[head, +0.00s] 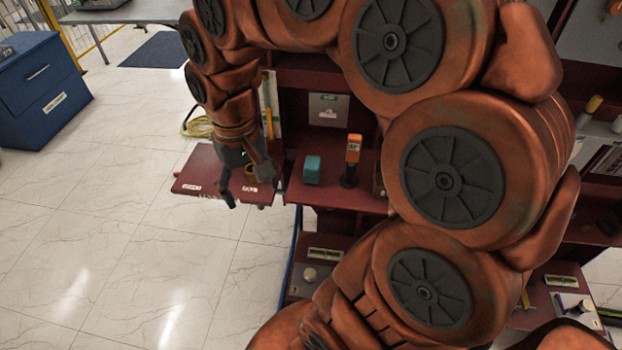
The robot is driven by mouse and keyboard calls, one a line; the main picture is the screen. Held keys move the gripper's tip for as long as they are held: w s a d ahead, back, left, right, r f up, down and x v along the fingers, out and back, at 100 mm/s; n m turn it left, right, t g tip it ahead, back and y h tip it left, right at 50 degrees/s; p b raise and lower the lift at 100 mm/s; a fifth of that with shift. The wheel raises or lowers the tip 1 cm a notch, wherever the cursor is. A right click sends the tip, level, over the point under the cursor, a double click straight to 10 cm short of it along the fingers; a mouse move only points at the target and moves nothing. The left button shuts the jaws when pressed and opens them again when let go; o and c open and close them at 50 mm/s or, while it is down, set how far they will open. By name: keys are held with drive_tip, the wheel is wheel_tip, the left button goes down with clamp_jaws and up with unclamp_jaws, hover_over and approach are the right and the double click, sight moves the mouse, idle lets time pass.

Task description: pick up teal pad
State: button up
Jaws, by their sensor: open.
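The teal pad (312,170) is a small teal block in the head view. It rests on the dark red shelf (335,196), right of my gripper. My gripper (247,190) hangs at the end of my orange arm, over the dark red side panel. Only the pad's top and near sides show.
An orange and black tool (351,160) stands upright just right of the pad. The side panel (200,172) with white labels lies left of the shelf. A blue cabinet (40,90) stands far left. The tiled floor (130,220) at left is clear. My arm hides much of the right.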

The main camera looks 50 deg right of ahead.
drive_tip(key=w+d+f+m+b, duration=0.2)
drive_tip(key=w+d+f+b, duration=0.15)
drive_tip(key=w+d, duration=0.25)
drive_tip(key=m+b, duration=0.6)
drive_tip(key=b, duration=0.1)
approach(313, 169)
drive_tip(key=shift+t, duration=0.4)
drive_tip(key=f, duration=0.1)
drive_tip(key=w+d+f, duration=0.1)
drive_tip(key=f, duration=0.3)
drive_tip(key=shift+w+d+f, duration=0.15)
drive_tip(key=shift+w+d, duration=0.05)
drive_tip(key=shift+d+f+m, duration=0.2)
drive_tip(key=shift+d+m, duration=0.1)
drive_tip(key=shift+d+f, duration=0.1)
drive_tip(key=shift+f, duration=0.2)
drive_tip(key=shift+f+p, duration=0.3)
drive_tip(key=shift+f, duration=3.2)
drive_tip(key=shift+a, duration=0.25)
drive_tip(key=c, duration=1.2)
drive_tip(key=shift+c, duration=0.2)
drive_tip(key=shift+r, duration=0.1)
